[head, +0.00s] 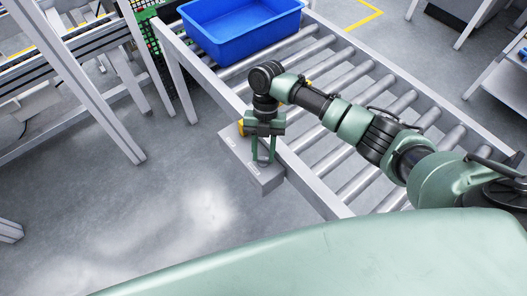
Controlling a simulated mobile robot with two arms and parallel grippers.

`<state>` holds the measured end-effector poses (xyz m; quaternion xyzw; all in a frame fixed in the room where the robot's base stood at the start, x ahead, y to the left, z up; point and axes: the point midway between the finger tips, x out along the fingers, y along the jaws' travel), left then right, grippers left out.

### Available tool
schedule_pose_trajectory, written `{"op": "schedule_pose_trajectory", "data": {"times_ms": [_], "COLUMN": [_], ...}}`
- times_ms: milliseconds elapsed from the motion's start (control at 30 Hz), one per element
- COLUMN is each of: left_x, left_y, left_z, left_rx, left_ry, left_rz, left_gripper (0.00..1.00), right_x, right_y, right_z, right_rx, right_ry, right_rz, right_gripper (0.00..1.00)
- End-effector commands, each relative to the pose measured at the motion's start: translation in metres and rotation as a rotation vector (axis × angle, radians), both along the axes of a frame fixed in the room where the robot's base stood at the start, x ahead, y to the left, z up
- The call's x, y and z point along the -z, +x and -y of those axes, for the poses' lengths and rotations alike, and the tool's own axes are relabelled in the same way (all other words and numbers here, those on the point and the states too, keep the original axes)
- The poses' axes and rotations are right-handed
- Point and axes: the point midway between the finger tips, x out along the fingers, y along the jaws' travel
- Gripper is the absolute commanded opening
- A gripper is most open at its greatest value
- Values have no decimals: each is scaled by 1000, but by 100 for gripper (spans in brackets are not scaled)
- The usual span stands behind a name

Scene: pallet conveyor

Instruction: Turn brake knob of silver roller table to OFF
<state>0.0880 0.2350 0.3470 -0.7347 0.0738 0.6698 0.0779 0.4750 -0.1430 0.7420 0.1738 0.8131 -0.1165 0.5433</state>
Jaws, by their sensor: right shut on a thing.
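The silver roller table (305,172) runs diagonally from the top middle to the lower right, with bare metal rollers. A grey box (238,156) with small pale labels is fixed on its near left side rail. My right arm reaches in from the right across the rollers. My right gripper (264,160) points down at the top of this box, with its green fingers shut on the brake knob. The knob is hidden by the fingers, so its setting cannot be read. My left gripper is not in view.
A blue bin (241,50) sits on the rollers at the far end. Grey frame posts (95,85) and another conveyor stand at the left. Open floor (150,215) lies left of the box. Grey equipment stands at the upper right.

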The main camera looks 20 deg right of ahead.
Motion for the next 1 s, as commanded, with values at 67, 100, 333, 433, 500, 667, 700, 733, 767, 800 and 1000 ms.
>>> {"op": "schedule_pose_trajectory", "data": {"times_ms": [67, 100, 333, 433, 500, 667, 700, 733, 767, 800, 1000], "left_x": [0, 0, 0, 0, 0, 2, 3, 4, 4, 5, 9], "left_y": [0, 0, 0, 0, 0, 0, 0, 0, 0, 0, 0], "left_z": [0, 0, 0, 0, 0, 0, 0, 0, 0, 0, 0], "left_rx": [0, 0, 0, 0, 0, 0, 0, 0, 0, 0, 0], "left_ry": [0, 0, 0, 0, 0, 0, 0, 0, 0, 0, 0], "left_rz": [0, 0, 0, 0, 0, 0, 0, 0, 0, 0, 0], "left_gripper": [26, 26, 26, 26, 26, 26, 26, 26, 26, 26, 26], "right_x": [0, 0, 0, 0, 0, -12, -18, -23, -28, -34, -62], "right_y": [0, 0, 0, 0, 0, 6, 8, 10, 12, 15, 24], "right_z": [0, 0, 0, 0, 0, 2, 3, 4, 5, 6, 11], "right_rx": [-3, -3, -2, -1, -1, 1, 1, 1, 1, 1, -1], "right_ry": [1, 1, 1, 1, 0, 2, 2, 1, 1, 0, 0], "right_rz": [-1, -1, -1, -1, 0, 3, 3, 4, 4, 3, 2], "right_gripper": [0, 0, 42, 42, 42, 42, 42, 42, 42, 42, 42]}}
